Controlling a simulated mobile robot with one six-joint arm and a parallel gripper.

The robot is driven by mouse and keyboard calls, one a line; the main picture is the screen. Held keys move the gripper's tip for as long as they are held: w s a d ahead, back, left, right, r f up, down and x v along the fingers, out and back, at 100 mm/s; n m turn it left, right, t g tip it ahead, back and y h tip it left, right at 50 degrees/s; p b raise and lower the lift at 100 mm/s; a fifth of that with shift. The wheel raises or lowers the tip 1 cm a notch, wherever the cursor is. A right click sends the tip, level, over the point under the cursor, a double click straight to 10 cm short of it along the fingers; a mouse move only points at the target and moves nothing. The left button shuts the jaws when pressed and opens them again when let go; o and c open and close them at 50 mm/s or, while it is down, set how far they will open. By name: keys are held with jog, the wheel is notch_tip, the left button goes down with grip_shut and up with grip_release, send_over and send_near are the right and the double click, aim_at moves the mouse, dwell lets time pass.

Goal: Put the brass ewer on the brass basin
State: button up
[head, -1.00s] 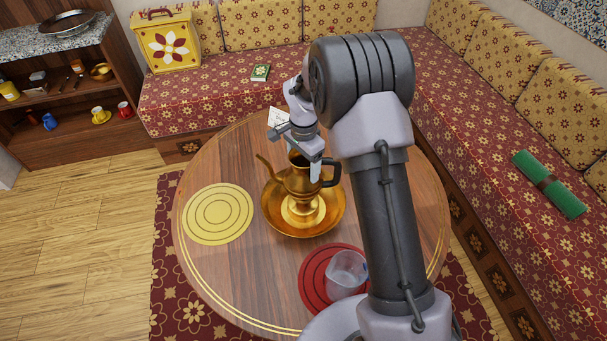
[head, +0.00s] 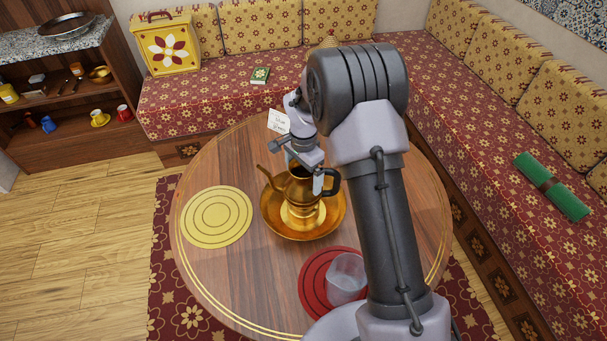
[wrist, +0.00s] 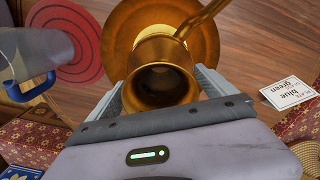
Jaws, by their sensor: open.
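The brass ewer (head: 299,194) stands upright in the middle of the brass basin (head: 270,221) on the round table. Its spout points left and its dark handle is on the right. My gripper (head: 304,174) is at the ewer's top, with its fingers open on either side of the neck. In the wrist view my gripper (wrist: 165,84) straddles the mouth of the ewer (wrist: 158,50), and the basin (wrist: 118,35) shows beneath. The ewer's foot is partly hidden in the head view, and finger contact is hard to tell.
A clear jug (head: 346,278) stands on a red mat (head: 314,276) in front of the basin. A yellow mat (head: 216,216) lies bare at left. A printed card (head: 278,121) stands behind. Cushioned benches (head: 480,160) border the table's back and right.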

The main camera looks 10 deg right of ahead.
notch_tip(320, 180, up, 14)
jog(key=p, duration=0.3)
jog(key=shift+s+f+p, duration=0.15)
jog(key=shift+f+p, duration=0.1)
jog(key=shift+p, duration=0.1)
jog(key=s+a+r+n+t+y, duration=0.1)
jog(key=s+r+n+t, duration=0.1)
jog(key=s+r, duration=0.7)
jog(key=s+a+r+n+t, duration=0.2)
jog(key=s+r+n, duration=0.1)
jog(key=s+r, duration=0.55)
jog(key=s+a+n+t+y, duration=0.1)
jog(key=s+n, duration=0.2)
jog(key=s, duration=0.8)
jog(key=shift+s+r+t, duration=0.3)
jog(key=shift+r+t, duration=0.1)
jog(key=shift+f, duration=0.1)
notch_tip(320, 180, down, 2)
jog(key=b, duration=0.2)
jog(key=shift+f+b, duration=0.1)
jog(key=shift+b, duration=0.2)
